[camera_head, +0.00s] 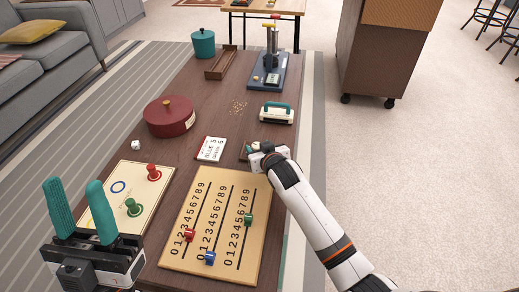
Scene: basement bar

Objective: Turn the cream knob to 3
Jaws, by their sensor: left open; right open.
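I cannot make out a cream knob with a number scale for certain. A wooden slider board (233,266) lies at the near end of the table, with three number columns and a red slider (188,234), a blue slider (210,257) and a green slider (248,219). A blue-grey device (267,86) with an upright post stands at the far end; its small details are too small to read. My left gripper (75,208) is open and empty at the near left, fingers up. My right gripper (256,151) is just beyond the slider board, its fingers mostly hidden.
The brown table (225,115) also holds a dark red lidded pot (169,121), a teal pot (203,43), a wooden tray (221,63), a teal-handled block (277,113), a card (211,149), a die (136,145) and a pale board (128,172) with red and green pegs.

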